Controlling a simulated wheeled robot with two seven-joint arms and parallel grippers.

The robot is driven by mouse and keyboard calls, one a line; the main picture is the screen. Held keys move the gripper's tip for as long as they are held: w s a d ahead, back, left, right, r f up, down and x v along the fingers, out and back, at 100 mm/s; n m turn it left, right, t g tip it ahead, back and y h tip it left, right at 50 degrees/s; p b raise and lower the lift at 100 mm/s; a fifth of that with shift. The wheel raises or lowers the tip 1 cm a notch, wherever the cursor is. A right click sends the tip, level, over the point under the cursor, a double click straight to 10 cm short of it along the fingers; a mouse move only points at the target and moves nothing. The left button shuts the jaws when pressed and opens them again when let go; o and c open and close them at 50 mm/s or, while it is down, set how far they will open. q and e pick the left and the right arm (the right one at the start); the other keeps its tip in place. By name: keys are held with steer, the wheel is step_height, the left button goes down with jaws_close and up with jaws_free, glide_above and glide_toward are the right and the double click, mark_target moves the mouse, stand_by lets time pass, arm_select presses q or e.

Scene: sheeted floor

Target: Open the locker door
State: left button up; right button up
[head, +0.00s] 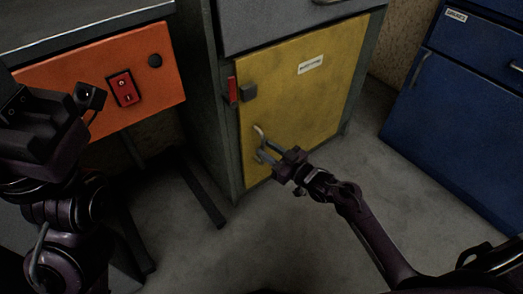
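The yellow locker door (303,101) is in the middle of the head view, under a grey drawer front, and looks closed in its grey frame. It has a white label and a pale curved handle (259,132) low near its left edge. My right gripper (262,150) is at the handle, with its two fingers apart and a gap between them. The handle's lower part is close to the fingertips; I cannot tell whether they touch it. My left gripper (91,98) is dark, at the left, away from the door; its fingers do not show clearly.
A red piece (232,90) and a dark block (249,92) sit at the door's upper left edge. An orange panel (160,90) with a red switch (124,88) is under a bench at left. A blue cabinet (455,110) stands at right. Grey floor before the door is clear.

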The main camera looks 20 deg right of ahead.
steer(key=shift+b+x, duration=0.3)
steer(key=shift+x, duration=0.9)
jaws_close()
